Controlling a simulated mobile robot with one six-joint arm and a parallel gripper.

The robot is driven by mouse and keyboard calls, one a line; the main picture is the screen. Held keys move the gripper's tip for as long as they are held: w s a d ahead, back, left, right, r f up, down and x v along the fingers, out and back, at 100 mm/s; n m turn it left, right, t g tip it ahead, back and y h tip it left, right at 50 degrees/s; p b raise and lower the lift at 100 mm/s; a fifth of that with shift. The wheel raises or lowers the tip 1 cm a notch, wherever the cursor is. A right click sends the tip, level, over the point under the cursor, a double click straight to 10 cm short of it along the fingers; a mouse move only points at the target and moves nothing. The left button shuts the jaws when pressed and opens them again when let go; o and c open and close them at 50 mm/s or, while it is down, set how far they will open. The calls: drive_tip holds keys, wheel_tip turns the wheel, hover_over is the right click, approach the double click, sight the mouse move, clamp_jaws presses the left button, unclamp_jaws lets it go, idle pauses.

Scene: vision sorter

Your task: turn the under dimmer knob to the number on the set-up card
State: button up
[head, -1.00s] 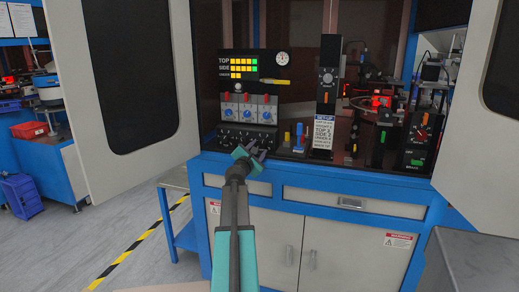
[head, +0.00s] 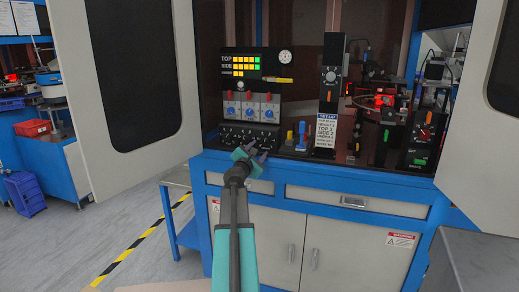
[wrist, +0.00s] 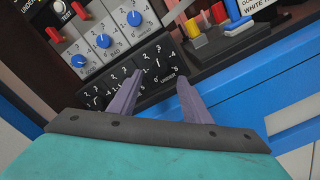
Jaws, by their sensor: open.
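The under dimmer knob (wrist: 157,66) is a black dial at the right end of the lower black panel, with white numbers around it and "UNDER" printed below. A short white mark near its middle seems to point up, towards the 3, but I cannot be sure. My gripper (wrist: 159,82) is open and empty, its two purple-grey fingers on either side of the dial in the wrist view; I cannot tell if they touch it. In the head view my gripper (head: 258,153) is just in front of the panel. The white set-up card (head: 325,133) stands to its right; its under line is too small to read surely.
Blue knobs (wrist: 134,18) sit on white modules above the dials. Blue bench edge (head: 300,180) runs below. Open cabinet doors flank both sides.

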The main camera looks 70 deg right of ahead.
sight(264, 142)
drive_tip(key=shift+s+a+r+n, duration=0.1)
drive_tip(key=shift+s+r+n, duration=0.2)
drive_tip(key=shift+n, duration=0.2)
drive_tip(key=shift+s+a+n+g+h, duration=0.2)
drive_tip(key=shift+s+n+g+h, duration=0.15)
drive_tip(key=shift+n, duration=0.35)
drive_tip(key=a+n+p, duration=0.1)
drive_tip(key=n+p, duration=0.2)
drive_tip(key=p, duration=0.4)
drive_tip(key=a+n+p, duration=0.2)
drive_tip(key=n+p, duration=0.1)
drive_tip(key=p, duration=0.4)
drive_tip(key=w+a+f+n+p, duration=0.1)
drive_tip(key=a+n+p, duration=0.1)
drive_tip(key=p, duration=0.5)
drive_tip(key=shift+a+n, duration=0.15)
drive_tip(key=shift+n, duration=0.55)
drive_tip(key=shift+r+p, duration=0.2)
drive_tip(key=shift+p, duration=0.3)
drive_tip(key=shift+w+d+p, duration=0.15)
drive_tip(key=shift+d+p, duration=0.7)
drive_tip(key=shift+d, duration=1.4)
drive_tip(key=shift+w+d+p, duration=0.15)
drive_tip(key=shift+d+p, duration=0.65)
drive_tip(key=shift+d, duration=1.5)
drive_tip(key=shift+w+d+p, duration=0.15)
drive_tip(key=shift+d+p, duration=0.7)
drive_tip(key=shift+d, duration=1.4)
